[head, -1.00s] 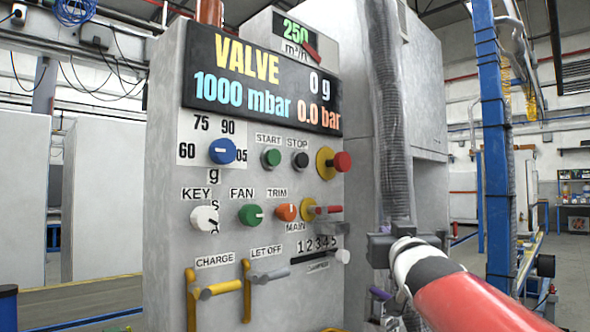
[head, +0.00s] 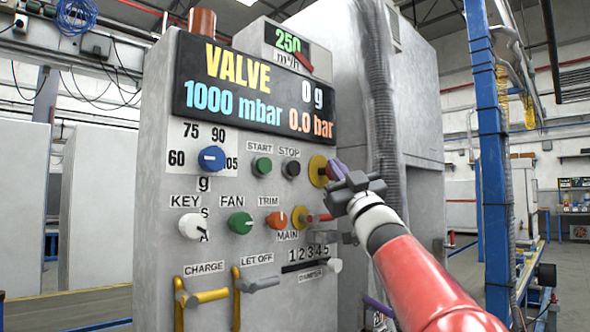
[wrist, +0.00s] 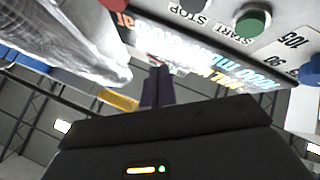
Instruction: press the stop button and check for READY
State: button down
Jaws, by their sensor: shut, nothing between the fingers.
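The black STOP button (head: 291,169) is on the panel under its STOP label, right of the green START button (head: 261,166). The display (head: 255,85) reads VALVE, 0 g, 1000 mbar and 0.0 bar; no READY shows on it. My gripper (head: 338,165) is in front of the panel, right of the STOP button and apart from it, covering part of the red knob on a yellow base (head: 318,171). In the wrist view my gripper's purple fingers (wrist: 156,86) are together and empty. The STOP button shows there partly, at the top edge (wrist: 190,5).
Below are the KEY (head: 192,226), FAN (head: 240,222) and TRIM (head: 276,221) knobs. Two yellow-and-grey levers (head: 205,296) project at the lower left, and the damper slider (head: 333,265) at the lower right. A grey hose (head: 384,150) hangs right of the panel.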

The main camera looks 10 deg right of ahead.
aim_at(297, 163)
jog(key=w+a+p, duration=0.2)
jog(key=w+a, duration=0.3)
jog(key=w, duration=0.2)
jog(key=shift+p, duration=0.3)
jog(key=shift+w+a, duration=0.1)
dwell(1.8)
jog(key=shift+w+a, duration=0.15)
jog(key=shift+w, duration=0.1)
jog(key=shift+w+a+p, duration=0.3)
jog(key=shift+w+p, duration=0.05)
dwell(0.8)
dwell(0.4)
jog(key=shift+s+d+b, duration=0.45)
jog(key=shift+s+d, duration=0.05)
jog(key=shift+s, duration=0.2)
jog(key=shift+s+d+b, duration=0.45)
jog(key=shift+s+d, duration=0.3)
jog(key=shift+s, duration=0.25)
jog(key=shift+s+d+b, duration=0.45)
jog(key=shift+s+d, duration=0.3)
jog(key=shift+s, duration=0.25)
